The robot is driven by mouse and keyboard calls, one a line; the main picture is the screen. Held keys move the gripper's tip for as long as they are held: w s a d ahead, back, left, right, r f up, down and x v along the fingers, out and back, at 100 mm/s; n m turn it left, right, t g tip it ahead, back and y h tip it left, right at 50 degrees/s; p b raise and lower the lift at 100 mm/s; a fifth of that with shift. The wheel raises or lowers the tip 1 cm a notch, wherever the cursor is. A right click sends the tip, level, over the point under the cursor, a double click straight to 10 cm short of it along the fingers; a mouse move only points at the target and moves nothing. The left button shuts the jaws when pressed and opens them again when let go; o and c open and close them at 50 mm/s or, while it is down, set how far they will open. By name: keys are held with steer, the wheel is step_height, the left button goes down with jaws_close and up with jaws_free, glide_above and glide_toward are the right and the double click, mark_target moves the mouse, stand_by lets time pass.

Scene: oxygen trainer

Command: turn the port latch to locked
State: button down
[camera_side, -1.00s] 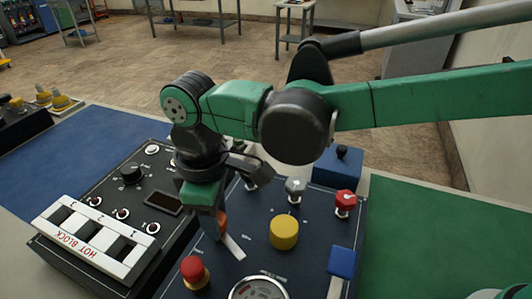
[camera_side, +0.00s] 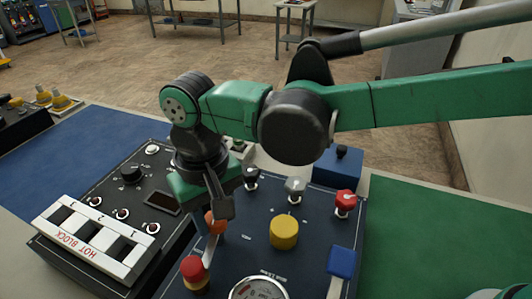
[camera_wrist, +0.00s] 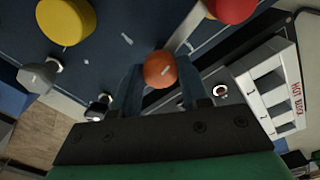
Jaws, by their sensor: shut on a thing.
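The port latch has an orange hub (camera_side: 215,226) with a flat pale lever (camera_side: 210,250) on the dark blue panel. In the side view the lever points down and slightly left, its end close to the red mushroom button (camera_side: 194,268). My gripper (camera_side: 220,210) is over the hub, its fingers partly hiding it. In the wrist view the orange hub (camera_wrist: 160,69) sits between the two fingers (camera_wrist: 160,88), which are shut on it. The lever (camera_wrist: 186,30) runs from there up and right toward the red button (camera_wrist: 236,8).
A yellow knob (camera_side: 284,232) stands right of the latch, with a round gauge (camera_side: 258,289) in front. Grey (camera_side: 295,188) and red (camera_side: 345,201) knobs and a blue switch (camera_side: 341,262) are further right. The white HOT BLOCK rack (camera_side: 88,242) is on the left.

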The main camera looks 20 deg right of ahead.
steer(key=shift+m, duration=0.6)
steer(key=shift+c, duration=2.2)
jaws_free()
steer(key=shift+r, duration=2.85)
